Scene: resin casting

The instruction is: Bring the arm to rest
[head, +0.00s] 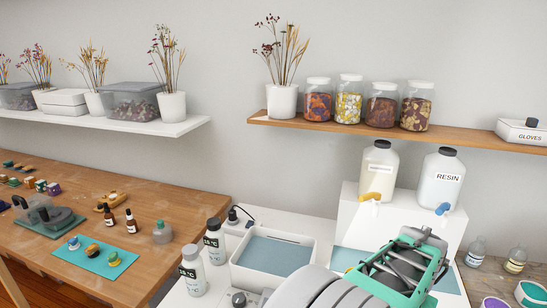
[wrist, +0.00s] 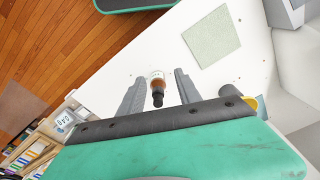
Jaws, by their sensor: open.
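My gripper (wrist: 160,76) shows in the wrist view with its two grey fingers spread apart. A small amber bottle with a black cap (wrist: 157,86) shows in the gap between the fingers, with space on both sides. It appears to stand on the white tabletop (wrist: 115,85); the height of the fingers above it is hard to tell. In the head view my teal and grey arm fills the lower right, in front of the white bench, and the fingertips are hidden there.
A pale green square (wrist: 212,37) lies near the bottle. The head view shows a resin jug (head: 440,182) and another jug (head: 378,175) on a white stand, a white tray (head: 314,251), bottles (head: 193,270), a wooden table (head: 165,200) and a wall shelf (head: 455,137).

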